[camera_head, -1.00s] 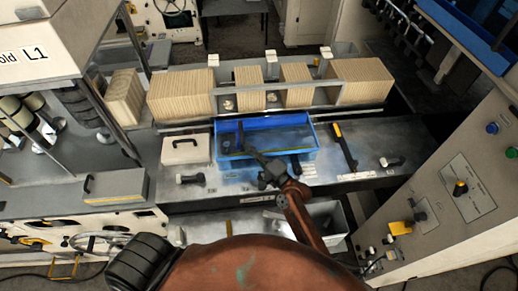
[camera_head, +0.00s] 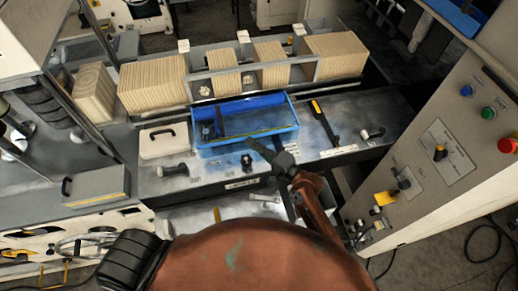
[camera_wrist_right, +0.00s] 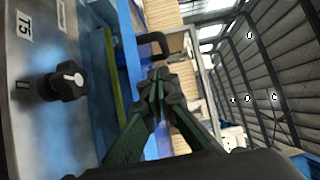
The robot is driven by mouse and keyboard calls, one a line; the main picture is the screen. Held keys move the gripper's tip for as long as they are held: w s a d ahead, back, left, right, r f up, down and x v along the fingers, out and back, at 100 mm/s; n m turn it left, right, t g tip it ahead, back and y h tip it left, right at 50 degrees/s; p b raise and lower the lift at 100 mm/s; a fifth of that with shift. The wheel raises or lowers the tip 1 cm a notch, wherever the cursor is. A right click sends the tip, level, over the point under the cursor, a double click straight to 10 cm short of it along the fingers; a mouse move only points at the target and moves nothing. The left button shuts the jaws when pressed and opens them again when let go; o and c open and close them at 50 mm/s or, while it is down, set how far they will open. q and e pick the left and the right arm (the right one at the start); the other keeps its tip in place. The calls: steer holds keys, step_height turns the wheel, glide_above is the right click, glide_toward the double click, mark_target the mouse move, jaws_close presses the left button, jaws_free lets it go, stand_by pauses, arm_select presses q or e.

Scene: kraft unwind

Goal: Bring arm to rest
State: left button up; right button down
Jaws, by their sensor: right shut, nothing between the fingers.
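My right gripper (camera_head: 254,145) is shut and empty. In the head view it appears at the front wall of the blue tray (camera_head: 222,149); I cannot tell whether it touches. In the wrist view its green-grey fingers (camera_wrist_right: 158,76) meet at the tips, with the blue tray (camera_wrist_right: 131,45) beside and behind them. A dark-handled tool (camera_head: 220,122) lies in the tray's left part. My left gripper is not in view.
A black knob (camera_head: 246,162) stands on the bench just before the tray and shows large in the wrist view (camera_wrist_right: 62,82). A cream case (camera_head: 164,143) is left of the tray. A yellow-and-black tool (camera_head: 324,122) lies right. Kraft stacks (camera_head: 153,86) stand behind.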

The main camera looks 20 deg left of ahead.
steer(key=v, duration=0.3)
steer(key=shift+d+b, duration=0.25)
steer(key=shift+b, duration=0.05)
steer(key=shift+d, duration=0.1)
